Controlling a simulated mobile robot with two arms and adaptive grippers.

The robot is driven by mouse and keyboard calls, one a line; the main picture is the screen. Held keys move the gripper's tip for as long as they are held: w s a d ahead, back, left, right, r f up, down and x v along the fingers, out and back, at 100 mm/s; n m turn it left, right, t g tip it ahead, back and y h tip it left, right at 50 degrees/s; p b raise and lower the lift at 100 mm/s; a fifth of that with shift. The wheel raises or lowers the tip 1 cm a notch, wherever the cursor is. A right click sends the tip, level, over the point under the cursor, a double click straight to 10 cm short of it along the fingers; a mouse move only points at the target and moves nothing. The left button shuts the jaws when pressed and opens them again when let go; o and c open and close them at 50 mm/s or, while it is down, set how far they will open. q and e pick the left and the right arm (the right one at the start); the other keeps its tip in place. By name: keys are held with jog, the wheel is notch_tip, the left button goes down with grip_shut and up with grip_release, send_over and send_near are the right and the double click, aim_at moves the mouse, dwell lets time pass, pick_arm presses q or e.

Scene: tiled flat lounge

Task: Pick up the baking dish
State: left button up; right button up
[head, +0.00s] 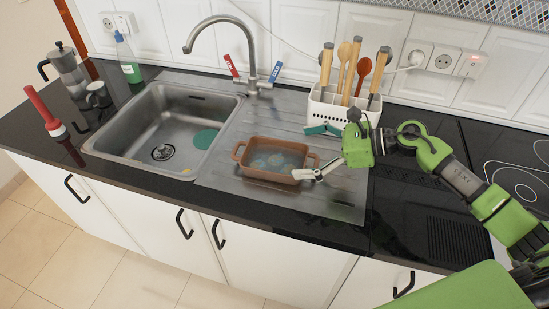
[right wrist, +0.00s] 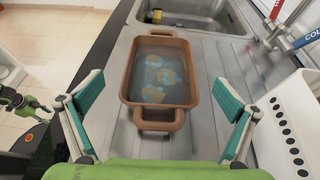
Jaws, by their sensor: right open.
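The baking dish (head: 272,161) is a brown rectangular dish with two loop handles and a bluish-grey inside with food-like patches. It rests on the steel drainboard to the right of the sink basin. In the right wrist view the dish (right wrist: 159,113) lies ahead, its near handle between my spread fingers. My right gripper (head: 316,153) is open at the dish's right end; in the right wrist view the gripper (right wrist: 155,115) has one finger on each side, apart from the dish walls. My left gripper (right wrist: 12,97) seems to show at the left edge of the right wrist view, too small to read.
A white utensil holder (head: 343,107) with wooden-handled tools stands just behind my right gripper. The sink (head: 165,128) and its tall faucet (head: 222,35) are left of and behind the dish.

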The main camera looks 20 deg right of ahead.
aim_at(275, 164)
jog(key=x, duration=0.3)
jog(key=shift+w, duration=0.15)
jog(key=shift+a+p, duration=0.2)
jog(key=shift+p, duration=0.2)
jog(key=p+x, duration=0.1)
jog(key=x, duration=0.3)
jog(key=shift+w+f+p, duration=0.1)
jog(key=shift+f+p, duration=0.3)
jog(key=shift+f, duration=0.1)
jog(key=shift+w+a+f, duration=0.1)
jog(key=shift+a+f, duration=0.1)
jog(key=shift+d, duration=0.1)
jog(key=c, duration=1.4)
jog(key=shift+r, duration=0.15)
jog(key=shift+c, duration=1.2)
jog(key=shift+r, duration=0.15)
